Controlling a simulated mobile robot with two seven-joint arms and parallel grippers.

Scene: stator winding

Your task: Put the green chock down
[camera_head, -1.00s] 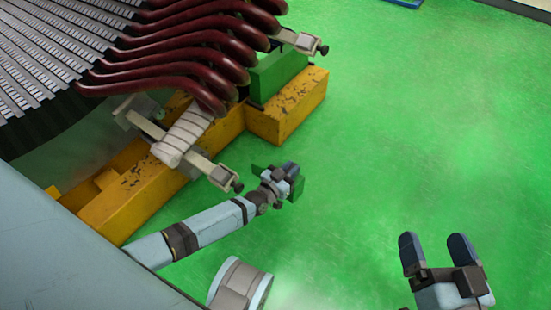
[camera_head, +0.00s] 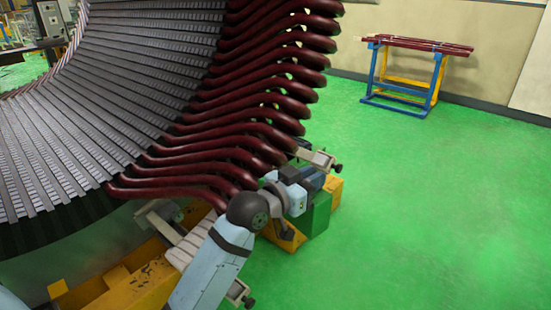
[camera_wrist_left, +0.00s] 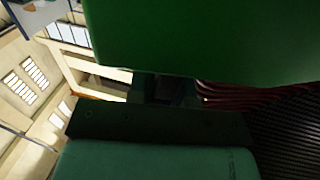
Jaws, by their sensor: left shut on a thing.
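My left gripper (camera_head: 311,181) has reached across the lower ends of the dark red coils, beside the yellow support. It is shut on the green chock (camera_head: 318,214), which shows below and right of the fingers, in front of the yellow support's end. The arm and wrist hide part of it. Whether the chock touches the support or the floor cannot be told. In the left wrist view, a large green face (camera_wrist_left: 200,38) fills the top, close to the camera. My right gripper is out of view.
The large stator with dark red coils (camera_head: 255,135) fills the left and centre. Yellow support beams (camera_head: 140,290) run beneath it, and a clamp bar (camera_head: 318,158) sticks out above the chock. Green floor (camera_head: 440,210) is clear on the right. A blue and yellow stand (camera_head: 400,103) is far back.

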